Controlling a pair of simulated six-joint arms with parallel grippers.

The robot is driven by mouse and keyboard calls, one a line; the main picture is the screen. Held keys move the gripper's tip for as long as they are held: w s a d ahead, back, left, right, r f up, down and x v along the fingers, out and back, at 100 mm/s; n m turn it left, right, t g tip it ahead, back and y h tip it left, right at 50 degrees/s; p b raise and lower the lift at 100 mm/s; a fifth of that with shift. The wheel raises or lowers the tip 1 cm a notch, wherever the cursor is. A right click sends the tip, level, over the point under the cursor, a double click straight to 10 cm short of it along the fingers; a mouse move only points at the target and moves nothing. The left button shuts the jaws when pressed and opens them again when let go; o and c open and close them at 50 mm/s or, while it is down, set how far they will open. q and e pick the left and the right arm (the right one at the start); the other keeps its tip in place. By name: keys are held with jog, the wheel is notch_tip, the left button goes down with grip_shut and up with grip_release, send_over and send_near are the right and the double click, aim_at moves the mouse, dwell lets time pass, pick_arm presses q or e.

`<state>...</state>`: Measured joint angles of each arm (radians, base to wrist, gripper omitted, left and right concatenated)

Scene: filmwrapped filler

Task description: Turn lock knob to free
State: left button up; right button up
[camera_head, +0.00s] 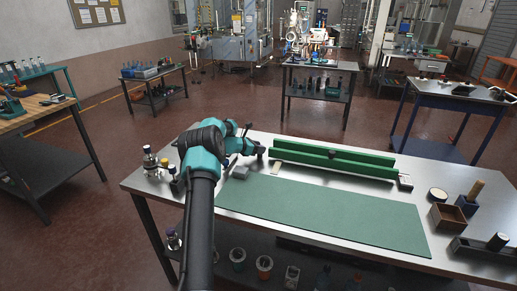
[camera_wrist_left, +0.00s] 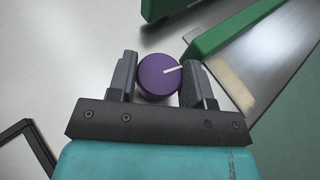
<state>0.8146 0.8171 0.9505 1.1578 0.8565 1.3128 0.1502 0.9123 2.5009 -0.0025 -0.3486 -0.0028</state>
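A round purple knob (camera_wrist_left: 160,75) with a white pointer line shows in the left wrist view. The line runs from the knob's middle toward the picture's right, tilted slightly up. My left gripper (camera_wrist_left: 160,80) has one finger on each side of the knob, very close to its rim; whether both fingers press on it is not clear. In the head view my left gripper (camera_head: 260,151) is low at the back left of the bench, and the knob is not clearly visible there. My right gripper is not in view.
A long green rail fixture (camera_head: 335,157) stands along the bench's back, right of my left gripper. A green mat (camera_head: 325,213) lies clear in front. Bottles (camera_head: 150,160) stand at the left end; a wooden box (camera_head: 447,217) and a grey tray (camera_head: 485,248) stand at the right.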

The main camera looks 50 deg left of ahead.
pick_arm(q)
jog(key=c, duration=0.3)
jog(key=shift+r, duration=0.1)
jog(key=shift+d+n+y, duration=0.1)
jog(key=shift+n+y, duration=1.4)
jog(key=shift+y, duration=0.3)
jog(key=o, duration=0.6)
jog(key=shift+o, duration=0.2)
jog(key=shift+s, duration=0.15)
